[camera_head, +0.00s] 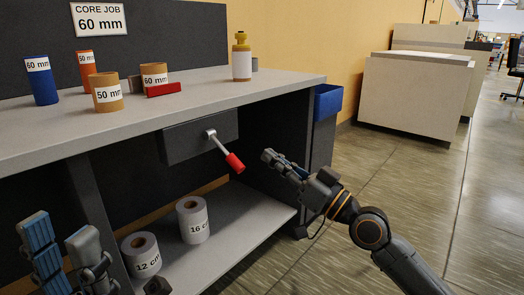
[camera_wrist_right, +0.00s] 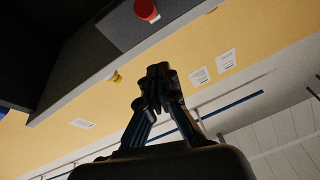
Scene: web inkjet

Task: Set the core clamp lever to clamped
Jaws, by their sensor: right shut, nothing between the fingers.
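The core clamp lever has a silver shaft and a red grip (camera_head: 234,162). It pivots on the front of a dark box (camera_head: 185,141) under the worktop and slants down to the right. My right gripper (camera_head: 268,157) is shut and empty, just right of the red grip and apart from it. In the right wrist view the shut fingers (camera_wrist_right: 158,72) show at centre, and a red piece that appears to be the lever's grip (camera_wrist_right: 147,10) is at the top edge. My left gripper (camera_head: 58,228) is open and empty at the lower left, in front of the shelf.
The worktop (camera_head: 200,94) holds labelled cores (camera_head: 107,92), a red block (camera_head: 163,90) and a yellow bottle (camera_head: 241,58). Rolls (camera_head: 193,219) stand on the lower shelf. A blue bin (camera_head: 328,101) hangs at the bench's right end.

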